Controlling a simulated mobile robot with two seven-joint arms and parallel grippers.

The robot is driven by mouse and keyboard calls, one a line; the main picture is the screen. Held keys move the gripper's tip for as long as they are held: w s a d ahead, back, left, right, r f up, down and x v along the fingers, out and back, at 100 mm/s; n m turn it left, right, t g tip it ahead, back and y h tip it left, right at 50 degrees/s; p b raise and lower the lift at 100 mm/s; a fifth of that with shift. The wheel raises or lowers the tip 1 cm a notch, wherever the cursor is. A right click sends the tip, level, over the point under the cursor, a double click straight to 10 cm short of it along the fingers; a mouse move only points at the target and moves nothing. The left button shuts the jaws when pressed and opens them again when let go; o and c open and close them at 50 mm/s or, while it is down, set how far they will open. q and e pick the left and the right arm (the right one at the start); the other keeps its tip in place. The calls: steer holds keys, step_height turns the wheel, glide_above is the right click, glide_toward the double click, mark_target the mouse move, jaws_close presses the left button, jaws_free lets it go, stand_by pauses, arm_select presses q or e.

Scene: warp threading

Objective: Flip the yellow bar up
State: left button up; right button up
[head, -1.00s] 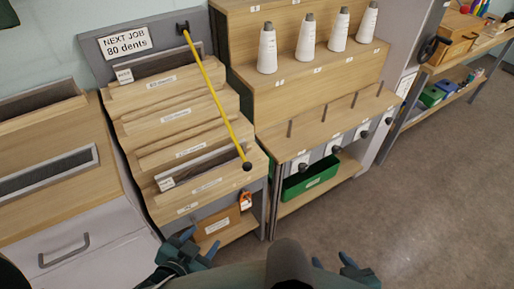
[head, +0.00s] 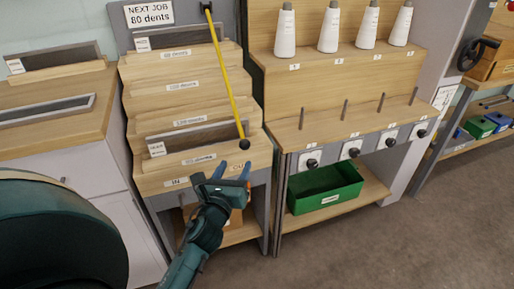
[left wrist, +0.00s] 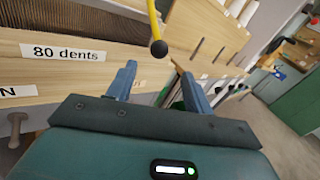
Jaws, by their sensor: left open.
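The yellow bar (head: 227,82) runs down across the front of the stepped wooden rack (head: 184,95). Its upper end sits at a dark pivot on the grey back panel, and its lower end has a black knob (head: 244,144). My left gripper (head: 233,171) is open and empty just below the knob. In the left wrist view, the bar's lower part (left wrist: 153,18) and knob (left wrist: 158,48) show beyond and above the open fingers (left wrist: 158,78), apart from them. My right gripper is not in view.
The rack holds dark reeds in its slots, with a "NEXT JOB 80 dents" sign (head: 149,13) above. To the right stands a shelf with white cones (head: 328,30), upright pegs, black knobs and a green bin (head: 325,188). Open floor (head: 400,230) lies in front.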

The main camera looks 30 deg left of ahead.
mark_target(244, 146)
arm_select(q)
steer(key=b+x, duration=0.1)
steer(key=x, duration=1.1)
steer(key=shift+w+a, duration=0.1)
steer(key=shift+w, duration=0.1)
steer(key=shift+c, duration=0.2)
steer(key=shift+f, duration=0.1)
jaws_close()
